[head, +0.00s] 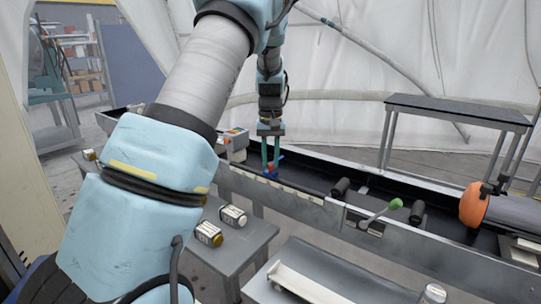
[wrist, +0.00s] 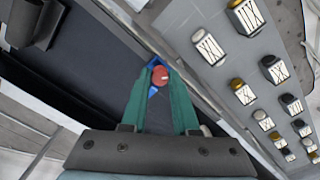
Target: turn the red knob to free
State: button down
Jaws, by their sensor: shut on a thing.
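The red knob (wrist: 160,76) shows in the wrist view as a small round red top between my fingertips. Blue pieces show around it at the tips; I cannot tell whether they are part of the knob or of my fingers. My gripper (wrist: 157,84) has two long green fingers closed on the red knob. In the head view my gripper (head: 271,168) points down at the near side of the long trough, and only a little of the red knob (head: 270,170) shows there. Which way the knob is turned cannot be read.
The trough (head: 318,203) runs across the scene, with a green-tipped lever (head: 395,204) and an orange round part (head: 474,205) to the right. Labelled bottles (head: 233,216) lie on a grey table (head: 243,245) in front.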

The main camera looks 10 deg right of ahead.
aim_at(271, 164)
jog(key=shift+n+p, duration=0.65)
jog(key=shift+n, duration=0.95)
jog(key=c, duration=0.7)
grip_release()
jog(key=shift+r, duration=0.1)
notch_tip(271, 164, up, 11)
jog(key=shift+f+b, duration=0.2)
jog(key=shift+b, duration=0.8)
